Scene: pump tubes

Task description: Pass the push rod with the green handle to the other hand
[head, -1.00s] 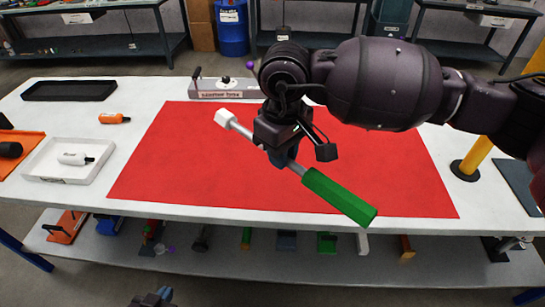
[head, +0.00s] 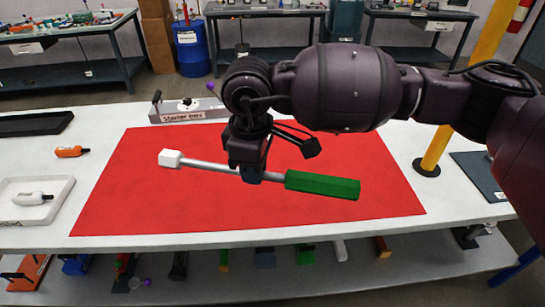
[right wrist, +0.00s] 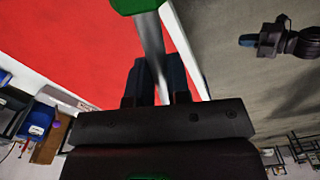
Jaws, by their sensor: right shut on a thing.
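The push rod has a green handle (head: 322,185), a grey shaft (head: 212,167) and a white block end (head: 170,158). My right gripper (head: 251,176) is shut on the shaft beside the handle and holds the rod above the red mat. The handle points right and the white end points left. In the right wrist view the shaft (right wrist: 152,45) runs between the fingers of my right gripper (right wrist: 156,75), with the green handle (right wrist: 136,5) at the top edge. My left gripper (right wrist: 252,41) shows small in that view, apart from the rod; its opening is unclear.
The red mat (head: 130,205) covers the middle of the white table (head: 300,237). A label box (head: 185,115) stands at its back edge. A white tray (head: 62,190) and an orange bottle (head: 72,151) are at left. A yellow post (head: 440,140) stands at right.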

